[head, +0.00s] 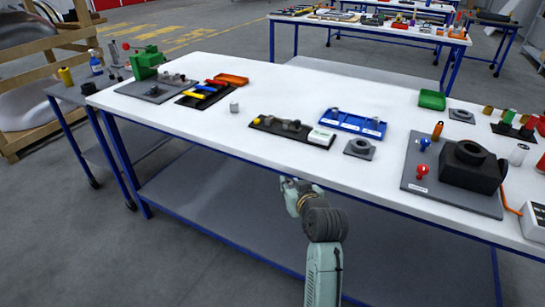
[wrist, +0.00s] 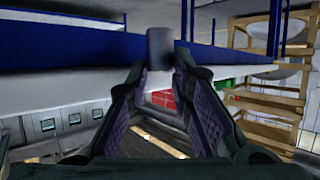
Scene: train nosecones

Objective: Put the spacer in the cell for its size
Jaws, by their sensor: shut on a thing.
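My gripper shows in the wrist view (wrist: 160,68) with its fingertips closed on a small grey spacer (wrist: 160,46), which stands up past the tips. In the head view my arm's end is low in front of the table's near edge, and the spacer there is too small or hidden to make out. A blue tray (head: 352,130) with white labels along its front lies on the table near the middle. Small grey pieces (head: 334,112) are in or at the tray; their exact cells are hard to tell.
Left of the tray is a black holder (head: 265,124) with several grey pieces and a white box (head: 321,137). A grey block with a ring (head: 360,148) sits right. A small grey piece (head: 234,107) stands alone.

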